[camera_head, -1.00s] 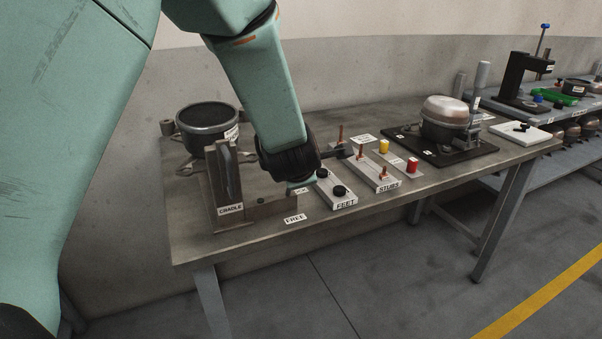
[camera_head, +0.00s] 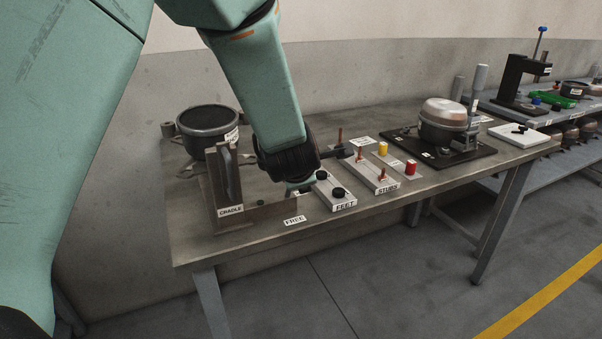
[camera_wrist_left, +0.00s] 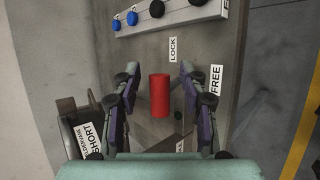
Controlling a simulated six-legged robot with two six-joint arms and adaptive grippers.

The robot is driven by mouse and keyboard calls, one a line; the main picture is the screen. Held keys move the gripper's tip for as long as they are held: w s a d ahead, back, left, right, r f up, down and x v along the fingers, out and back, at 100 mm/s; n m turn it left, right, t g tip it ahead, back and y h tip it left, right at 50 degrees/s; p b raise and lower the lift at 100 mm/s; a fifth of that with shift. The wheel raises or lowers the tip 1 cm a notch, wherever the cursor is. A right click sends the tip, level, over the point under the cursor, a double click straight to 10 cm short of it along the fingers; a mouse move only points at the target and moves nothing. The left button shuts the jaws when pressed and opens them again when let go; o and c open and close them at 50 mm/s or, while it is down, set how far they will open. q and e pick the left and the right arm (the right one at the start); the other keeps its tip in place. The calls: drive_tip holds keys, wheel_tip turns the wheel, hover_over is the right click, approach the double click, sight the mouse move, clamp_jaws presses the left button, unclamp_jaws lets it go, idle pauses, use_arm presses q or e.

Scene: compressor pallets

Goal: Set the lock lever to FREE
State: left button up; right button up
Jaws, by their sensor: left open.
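The lock lever shows in the left wrist view as an upright red cylindrical grip (camera_wrist_left: 159,95), seen from above. A white LOCK label (camera_wrist_left: 173,50) lies beyond it and a FREE label (camera_wrist_left: 216,79) lies to its right. The grip stands nearer the LOCK side, left of the FREE label. My left gripper (camera_wrist_left: 160,74) is open, with one finger on each side of the red grip and gaps visible. In the head view my left wrist hides the lever, while the FREE label (camera_head: 294,220) shows at the bench's front edge. My right gripper is not in view.
The steel cradle (camera_head: 225,195) stands just left of my wrist, with a dark round pot (camera_head: 207,130) behind. The FEET tray (camera_head: 333,192) and STUBS tray (camera_head: 373,172) lie to the right. A compressor (camera_head: 443,122) stands farther right on a black plate.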

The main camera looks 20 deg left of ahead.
use_arm(q)
drive_tip(key=v, duration=0.6)
idle(0.3)
drive_tip(key=s+f+m+g+h, duration=0.1)
drive_tip(key=s+f+m+g, duration=0.1)
drive_tip(key=s+f+m, duration=0.7)
drive_tip(key=s+f+m+g+h, duration=0.1)
drive_tip(key=s+f+m, duration=0.3)
drive_tip(key=f+m, duration=0.95)
drive_tip(key=s+f+m+g, duration=0.1)
drive_tip(key=s+f+g, duration=0.1)
drive_tip(key=s+f, duration=0.2)
drive_tip(key=s+d+f+m+g+h, duration=0.1)
drive_tip(key=s+f, duration=0.3)
drive_tip(key=s, duration=0.7)
drive_tip(key=s+d+f+m+g, duration=0.1)
drive_tip(key=s+f+g, duration=0.2)
drive_tip(key=s, duration=0.5)
drive_tip(key=shift+s+f+g, duration=0.2)
drive_tip(key=shift+f+g, duration=0.1)
drive_tip(key=shift+f, duration=0.3)
